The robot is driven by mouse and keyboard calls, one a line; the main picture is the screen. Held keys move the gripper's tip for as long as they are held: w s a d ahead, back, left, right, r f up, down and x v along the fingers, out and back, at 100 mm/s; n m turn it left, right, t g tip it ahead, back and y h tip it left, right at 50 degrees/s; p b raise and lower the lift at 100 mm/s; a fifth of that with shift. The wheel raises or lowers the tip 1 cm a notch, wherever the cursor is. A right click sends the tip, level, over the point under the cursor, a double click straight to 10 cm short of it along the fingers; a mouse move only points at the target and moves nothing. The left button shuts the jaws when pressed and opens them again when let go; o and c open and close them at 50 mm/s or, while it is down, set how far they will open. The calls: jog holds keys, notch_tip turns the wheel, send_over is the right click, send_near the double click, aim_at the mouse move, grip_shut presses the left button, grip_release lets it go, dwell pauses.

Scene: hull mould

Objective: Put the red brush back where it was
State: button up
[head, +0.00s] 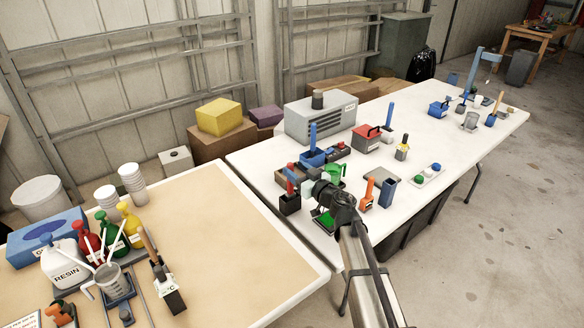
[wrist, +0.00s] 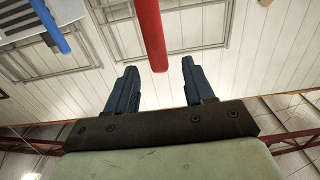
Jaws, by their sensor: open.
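The red brush (head: 290,188) stands upright at a black holder (head: 290,204) near the left end of the white table, in the head view. Its bristles are hidden. In the wrist view its red handle (wrist: 151,30) comes in from the top edge, and its end lies in line with the gap between my fingers. My gripper (wrist: 157,85) is open and holds nothing. In the head view my gripper (head: 308,188) is just right of the red handle, with its fingertips hard to make out. I cannot tell whether the handle is between the fingers in depth.
A blue-handled brush (head: 312,136) stands in a blue box behind the gripper; its handle also shows in the wrist view (wrist: 50,26). The table's front right is clear.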

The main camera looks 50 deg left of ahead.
jog(key=d, duration=0.9)
jog(key=w+d+f+m+t+h, duration=0.6)
jog(key=w+d+f+m+t, duration=0.3)
jog(key=w+d+f, duration=0.85)
jog(key=w+d+f+m+h, duration=0.1)
jog(key=d+f+m+h, duration=0.15)
jog(key=d+f, duration=0.55)
jog(key=w+d+f+m+h, duration=0.1)
jog(key=d+f+h, duration=0.3)
jog(key=d, duration=0.7)
jog(key=w+d+f+m+h, duration=0.15)
jog(key=d+f+h, duration=0.35)
jog(key=d, duration=0.5)
jog(key=s+d+f+m+g+h, duration=0.1)
jog(key=s+d+f+g, duration=0.2)
jog(key=s+d+f, duration=0.5)
jog(key=s+d+f+m+g+h, duration=0.25)
jog(key=s+d+f, duration=0.25)
jog(key=s+d, duration=0.45)
jog(key=s+d+f+g+y, duration=0.1)
jog(key=s+d+g, duration=0.1)
jog(key=s, duration=0.6)
jog(key=s+d+f+g+y, duration=0.1)
jog(key=s+d+g, duration=0.1)
jog(key=s+g, duration=0.3)
jog(key=s+d+f+g+y, duration=0.1)
jog(key=s+d+g, duration=0.2)
jog(key=s, duration=0.8)
jog(key=shift+f, duration=0.2)
